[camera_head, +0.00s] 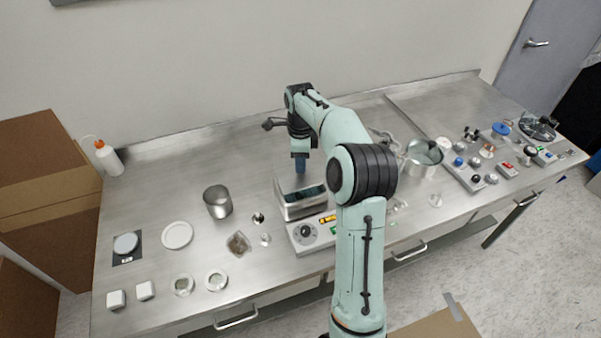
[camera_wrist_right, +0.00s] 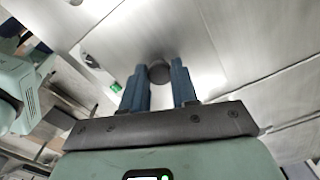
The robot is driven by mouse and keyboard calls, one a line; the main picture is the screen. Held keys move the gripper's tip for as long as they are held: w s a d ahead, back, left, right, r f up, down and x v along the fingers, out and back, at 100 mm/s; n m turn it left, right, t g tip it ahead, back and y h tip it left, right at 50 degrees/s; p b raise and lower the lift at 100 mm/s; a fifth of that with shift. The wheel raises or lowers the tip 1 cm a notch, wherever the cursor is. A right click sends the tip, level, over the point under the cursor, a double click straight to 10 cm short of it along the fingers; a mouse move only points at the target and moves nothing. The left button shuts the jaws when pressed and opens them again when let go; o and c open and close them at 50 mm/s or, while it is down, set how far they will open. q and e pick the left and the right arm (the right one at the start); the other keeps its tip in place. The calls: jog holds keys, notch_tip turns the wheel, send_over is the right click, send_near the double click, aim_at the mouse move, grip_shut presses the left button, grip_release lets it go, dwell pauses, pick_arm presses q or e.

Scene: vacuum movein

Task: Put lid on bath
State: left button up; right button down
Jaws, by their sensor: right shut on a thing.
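The bath (camera_head: 303,211) is a grey metal box with a dark opening, standing near the middle of the table. Its front panel carries a dark knob and coloured buttons. My right gripper (camera_head: 299,168) points down just behind and above the bath. In the right wrist view its blue fingers (camera_wrist_right: 160,88) are on both sides of a dark round knob (camera_wrist_right: 158,72). It is shut on this knob of the lid (camera_wrist_right: 198,48), a shiny flat metal plate. The lid is hard to make out in the head view. My left gripper is not seen.
Left of the bath stand a metal beaker (camera_head: 217,201), a white dish (camera_head: 177,235) and several small dishes. A metal pot (camera_head: 423,158) and several small devices stand at the right. A wash bottle (camera_head: 107,157) is at the back left. The back middle is clear.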

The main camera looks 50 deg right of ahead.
jog(key=shift+f, duration=2.6)
jog(key=shift+f, duration=0.25)
jog(key=c, duration=0.9)
grip_release()
jog(key=shift+o, duration=0.2)
notch_tip(320, 180, up, 13)
jog(key=shift+f, duration=0.2)
